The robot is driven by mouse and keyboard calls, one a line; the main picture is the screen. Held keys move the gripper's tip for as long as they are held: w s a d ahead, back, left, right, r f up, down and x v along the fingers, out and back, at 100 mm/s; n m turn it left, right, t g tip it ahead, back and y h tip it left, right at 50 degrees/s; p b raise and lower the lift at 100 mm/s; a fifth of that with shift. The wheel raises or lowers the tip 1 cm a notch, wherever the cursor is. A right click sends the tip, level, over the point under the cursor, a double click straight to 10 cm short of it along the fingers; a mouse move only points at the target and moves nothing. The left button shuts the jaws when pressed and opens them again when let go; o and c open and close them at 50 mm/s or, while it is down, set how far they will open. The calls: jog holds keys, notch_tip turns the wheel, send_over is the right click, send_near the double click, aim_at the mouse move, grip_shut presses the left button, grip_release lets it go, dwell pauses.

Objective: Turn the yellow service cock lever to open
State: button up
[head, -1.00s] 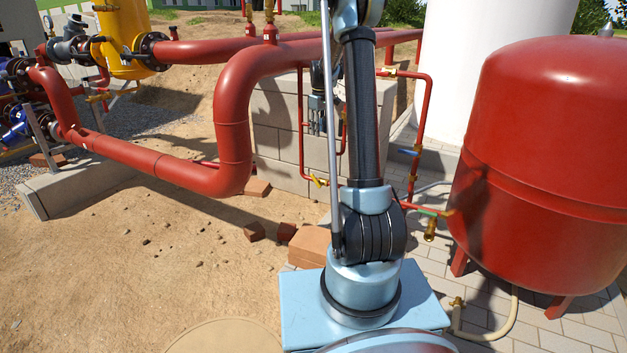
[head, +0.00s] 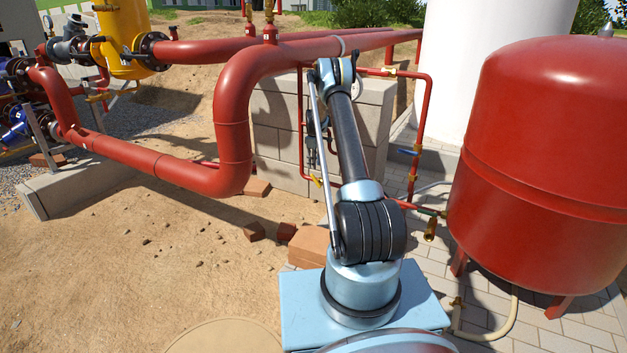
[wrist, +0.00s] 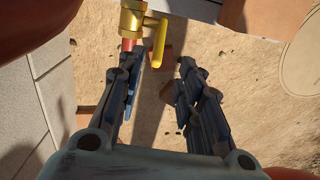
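The yellow service cock lever (wrist: 160,46) shows at the top of the wrist view, joined to a brass valve body (wrist: 132,20) on a red pipe. In the head view the lever (head: 317,181) is small, low on the thin red pipe in front of the block wall. My gripper (wrist: 158,68) is open and empty, its two dark fingers apart. In the wrist view the lever appears in the gap between the fingertips, nearer the left finger. I cannot tell whether they touch. In the head view my gripper (head: 311,155) hangs just above the lever, partly behind my arm.
The large red pipe (head: 232,125) bends down left of my arm. A grey block wall (head: 280,140) stands behind the thin pipe. A red tank (head: 545,160) fills the right side. A blue-handled valve (head: 409,152) and bricks (head: 310,243) are nearby. Open sand lies left.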

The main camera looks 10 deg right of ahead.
aim_at(314, 176)
jog(key=shift+w+f, duration=0.25)
jog(key=shift+f, duration=4.3)
grip_shut()
